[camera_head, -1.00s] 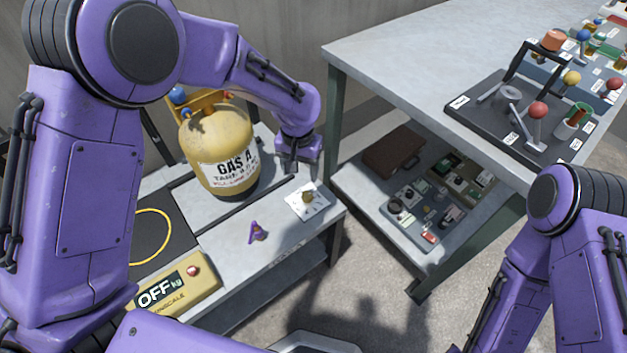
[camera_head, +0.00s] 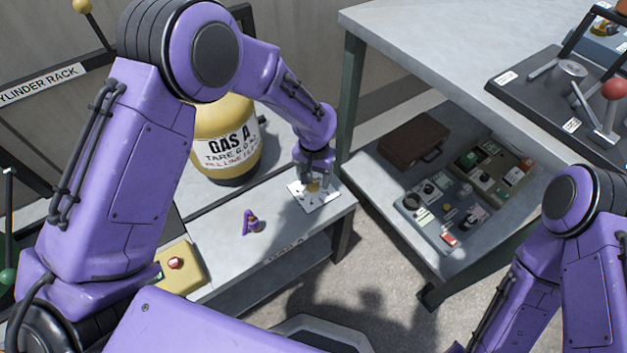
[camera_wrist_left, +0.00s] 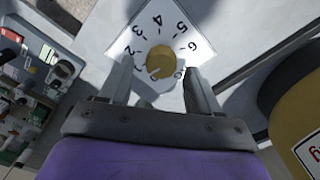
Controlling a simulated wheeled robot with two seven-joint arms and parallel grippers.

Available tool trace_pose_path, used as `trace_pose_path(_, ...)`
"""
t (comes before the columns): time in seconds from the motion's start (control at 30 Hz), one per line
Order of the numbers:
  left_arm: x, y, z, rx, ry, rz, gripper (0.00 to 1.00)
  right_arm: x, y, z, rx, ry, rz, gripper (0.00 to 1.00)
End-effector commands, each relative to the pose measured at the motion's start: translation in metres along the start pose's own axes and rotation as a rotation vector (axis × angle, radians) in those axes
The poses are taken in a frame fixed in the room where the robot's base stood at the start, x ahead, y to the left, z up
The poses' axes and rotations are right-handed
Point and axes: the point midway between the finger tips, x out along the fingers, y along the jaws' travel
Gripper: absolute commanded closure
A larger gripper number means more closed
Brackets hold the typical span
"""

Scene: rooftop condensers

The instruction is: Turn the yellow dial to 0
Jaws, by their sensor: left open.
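The yellow dial (camera_head: 313,187) sits on a white plate (camera_head: 322,200) on the grey bench, in front of the gas cylinder. In the left wrist view the round dial (camera_wrist_left: 160,60) is centred on the plate, with 2 to 6 readable around it. The lower numbers are partly hidden by the fingers, and I cannot tell which number the dial's mark points at. My left gripper (camera_head: 314,178) is open over the dial. In the left wrist view its fingers (camera_wrist_left: 158,84) are on either side of the dial's near edge; contact is unclear. My right gripper is out of view.
The yellow gas cylinder (camera_head: 226,140) stands behind my left forearm. A small purple object (camera_head: 251,222) lies left of the plate.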

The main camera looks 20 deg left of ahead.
Motion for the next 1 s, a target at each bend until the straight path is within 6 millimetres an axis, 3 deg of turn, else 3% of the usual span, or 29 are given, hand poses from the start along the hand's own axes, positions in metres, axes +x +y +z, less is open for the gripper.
trace_pose_path(0.1,0.011,-0.001,0.0,-0.001,0.001,0.0,0.37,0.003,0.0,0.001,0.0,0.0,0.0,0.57)
trace_pose_path(0.37,0.013,-0.002,0.0,-0.002,0.001,0.0,0.37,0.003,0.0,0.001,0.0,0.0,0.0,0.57)
trace_pose_path(0.57,0.013,-0.002,0.0,-0.003,0.001,0.0,0.94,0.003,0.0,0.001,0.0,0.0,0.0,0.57)
trace_pose_path(0.77,0.012,-0.002,0.001,-0.01,0.0,0.0,0.94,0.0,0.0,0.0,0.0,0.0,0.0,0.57)
trace_pose_path(1.0,0.008,-0.002,0.001,-0.092,-0.001,-0.001,0.94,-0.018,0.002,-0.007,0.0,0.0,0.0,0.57)
